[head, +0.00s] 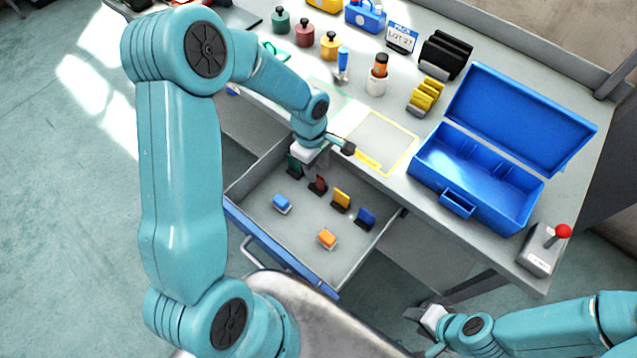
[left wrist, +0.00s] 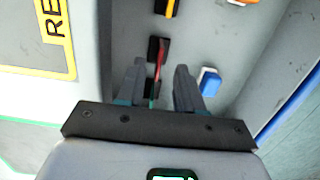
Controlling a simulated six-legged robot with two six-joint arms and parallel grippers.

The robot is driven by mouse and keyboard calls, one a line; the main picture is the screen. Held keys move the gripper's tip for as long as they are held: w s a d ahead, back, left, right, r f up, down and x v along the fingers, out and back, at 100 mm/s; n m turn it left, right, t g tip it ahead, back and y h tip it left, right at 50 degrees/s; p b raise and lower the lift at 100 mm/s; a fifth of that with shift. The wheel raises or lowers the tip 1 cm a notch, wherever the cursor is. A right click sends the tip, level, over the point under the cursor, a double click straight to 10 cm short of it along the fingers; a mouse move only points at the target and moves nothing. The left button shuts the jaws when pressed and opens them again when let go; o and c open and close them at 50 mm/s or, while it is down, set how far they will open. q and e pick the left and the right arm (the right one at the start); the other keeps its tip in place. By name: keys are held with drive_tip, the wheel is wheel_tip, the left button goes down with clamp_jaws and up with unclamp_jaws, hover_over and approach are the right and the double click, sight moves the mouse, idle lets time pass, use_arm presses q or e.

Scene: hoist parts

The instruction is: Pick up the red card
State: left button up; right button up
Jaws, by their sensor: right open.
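The red card (head: 317,183) stands in a dark holder in the open drawer, in a row between a green card (head: 295,167) and a yellow card. In the left wrist view the red card (left wrist: 160,58) shows edge-on, at and just beyond my fingertips. My left gripper (left wrist: 159,65) is open over the drawer, with a gap between its fingers. The green card (left wrist: 152,101) shows lower down between those fingers. Whether a finger touches a card I cannot tell. My right gripper (head: 428,322) is open at the lower right, away from the drawer.
The drawer (head: 282,240) also holds the yellow card (head: 341,200), a blue card (head: 365,217), a blue block (head: 282,203) and an orange block (head: 327,239). On the bench are an open blue toolbox (head: 475,180), a yellow-outlined area (head: 380,140) and a red-knobbed lever box (head: 541,254).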

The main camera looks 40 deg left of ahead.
sight(318, 188)
use_arm(q)
drive_tip(key=f, duration=0.6)
drive_tip(key=shift+d+f+p, duration=0.2)
drive_tip(key=shift+f+p, duration=0.1)
drive_tip(key=shift+f, duration=0.1)
clamp_jaws()
